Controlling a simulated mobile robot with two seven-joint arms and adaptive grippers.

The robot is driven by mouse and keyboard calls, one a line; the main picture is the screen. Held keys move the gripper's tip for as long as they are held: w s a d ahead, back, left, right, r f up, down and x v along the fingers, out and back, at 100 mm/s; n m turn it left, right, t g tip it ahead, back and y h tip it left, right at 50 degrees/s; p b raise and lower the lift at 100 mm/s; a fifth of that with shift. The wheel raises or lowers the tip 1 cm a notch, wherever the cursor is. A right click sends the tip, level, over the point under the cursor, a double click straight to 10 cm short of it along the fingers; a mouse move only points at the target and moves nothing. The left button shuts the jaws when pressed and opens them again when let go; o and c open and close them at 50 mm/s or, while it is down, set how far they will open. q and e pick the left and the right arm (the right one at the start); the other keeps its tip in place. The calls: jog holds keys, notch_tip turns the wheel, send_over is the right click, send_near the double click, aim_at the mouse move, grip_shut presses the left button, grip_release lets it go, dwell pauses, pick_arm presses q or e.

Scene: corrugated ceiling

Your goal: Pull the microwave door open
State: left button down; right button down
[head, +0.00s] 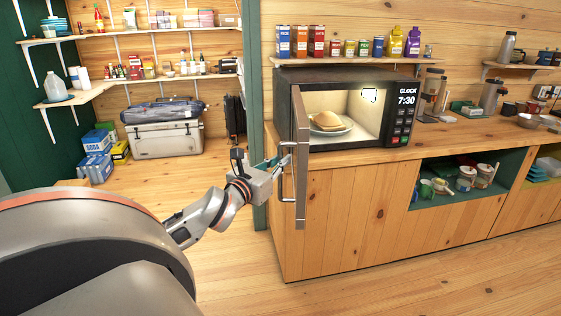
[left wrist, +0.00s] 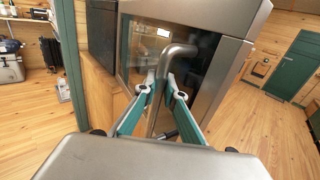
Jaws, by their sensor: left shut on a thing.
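The black microwave (head: 345,112) stands on the wooden counter with its door (head: 301,160) swung wide open towards me. Inside, a bread-like item (head: 327,121) sits on a plate (head: 331,130). The door's metal handle (head: 283,180) is on the door's outer face, and it also shows in the left wrist view (left wrist: 178,50). My left gripper (head: 284,160) is at the handle's upper part. In the left wrist view its teal fingers (left wrist: 166,88) are closed around the handle bar. My right gripper is in neither view.
The wooden counter (head: 350,158) runs to the right, with an open shelf (head: 452,203) below holding dishes. A green post (head: 254,80) stands just left of the microwave. The wooden floor before the counter is clear. A cooler (head: 165,138) stands at the back left.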

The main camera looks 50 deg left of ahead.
pick_arm(q)
jog(key=c, duration=2.1)
grip_release()
jog(key=shift+f, duration=0.1)
jog(key=v, duration=0.7)
jog(key=shift+s+d, duration=0.15)
jog(key=shift+s, duration=0.1)
